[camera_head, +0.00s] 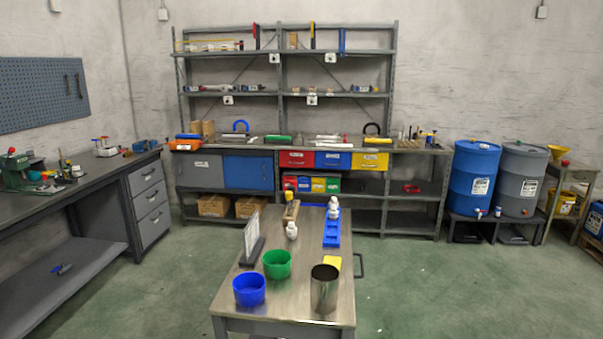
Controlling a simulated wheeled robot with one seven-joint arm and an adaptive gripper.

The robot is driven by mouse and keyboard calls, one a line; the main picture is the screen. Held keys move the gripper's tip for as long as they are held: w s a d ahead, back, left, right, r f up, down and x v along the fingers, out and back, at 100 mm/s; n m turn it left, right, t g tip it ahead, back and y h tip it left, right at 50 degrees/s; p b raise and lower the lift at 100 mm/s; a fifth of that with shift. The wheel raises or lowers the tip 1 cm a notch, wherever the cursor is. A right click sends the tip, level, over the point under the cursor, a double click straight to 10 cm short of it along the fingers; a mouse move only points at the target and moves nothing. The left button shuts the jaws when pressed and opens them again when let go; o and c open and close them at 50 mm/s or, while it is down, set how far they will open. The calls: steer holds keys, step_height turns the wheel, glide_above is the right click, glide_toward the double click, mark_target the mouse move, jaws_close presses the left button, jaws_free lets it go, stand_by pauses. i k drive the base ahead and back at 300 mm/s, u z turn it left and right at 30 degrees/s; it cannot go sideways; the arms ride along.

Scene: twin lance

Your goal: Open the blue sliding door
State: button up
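The blue sliding door (248,173) is a flat blue panel at the front of a low cabinet under the long back bench. A grey door panel (202,170) stands directly to its left, and the two together cover the cabinet front. No gap shows between them, so the cabinet inside is hidden. I cannot make out a handle on the blue panel. My gripper and arm are not in this view.
A metal table (290,285) with cups, bottles and a blue rack stands in front of the back bench. A grey workbench (75,205) runs along the left. Green floor (150,290) is open between them. Blue and grey barrels (473,180) stand at the right.

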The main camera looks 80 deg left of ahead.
mark_target(239, 171)
steer(key=u, duration=3.65)
steer(key=k, duration=0.65)
steer(key=u, duration=0.55)
steer(key=i, duration=3.25)
steer(key=z, duration=1.1)
steer(key=i, duration=3.2)
steer(key=z, duration=0.05)
